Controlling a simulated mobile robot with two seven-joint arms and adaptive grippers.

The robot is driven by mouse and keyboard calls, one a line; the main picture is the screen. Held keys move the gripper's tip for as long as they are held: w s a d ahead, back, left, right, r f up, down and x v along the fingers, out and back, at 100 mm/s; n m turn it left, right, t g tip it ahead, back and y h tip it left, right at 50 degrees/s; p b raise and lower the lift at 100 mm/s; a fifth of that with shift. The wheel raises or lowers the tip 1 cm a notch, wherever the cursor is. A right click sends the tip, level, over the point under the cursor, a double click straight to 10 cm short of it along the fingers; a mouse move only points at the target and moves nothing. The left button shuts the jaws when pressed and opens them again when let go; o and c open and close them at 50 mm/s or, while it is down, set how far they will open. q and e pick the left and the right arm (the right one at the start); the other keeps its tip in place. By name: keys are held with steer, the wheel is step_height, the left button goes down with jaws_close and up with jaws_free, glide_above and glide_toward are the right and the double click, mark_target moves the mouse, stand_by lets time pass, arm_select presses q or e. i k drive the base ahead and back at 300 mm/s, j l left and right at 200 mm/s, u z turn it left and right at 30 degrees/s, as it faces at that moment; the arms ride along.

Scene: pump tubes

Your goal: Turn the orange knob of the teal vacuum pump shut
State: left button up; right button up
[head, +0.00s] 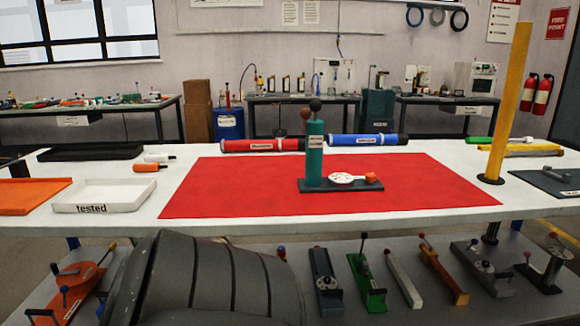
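The teal vacuum pump (314,158) stands upright on the red mat (240,190) near the middle of the white table. Its teal column rises from a flat dark base (320,187), with a black ball and a dark red ball at the top. How far the knob is turned cannot be read from here. Nothing touches the pump. Neither of my grippers is in view.
A red tube (262,145) and a blue tube (368,139) lie behind the pump. A tall yellow post (507,100) stands to the right. A white "tested" tray (104,195) lies to the left. The mat around the pump is clear. Several devices stand on a lower shelf in front.

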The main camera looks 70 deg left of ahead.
mark_target(370, 176)
steer(key=u, duration=2.05)
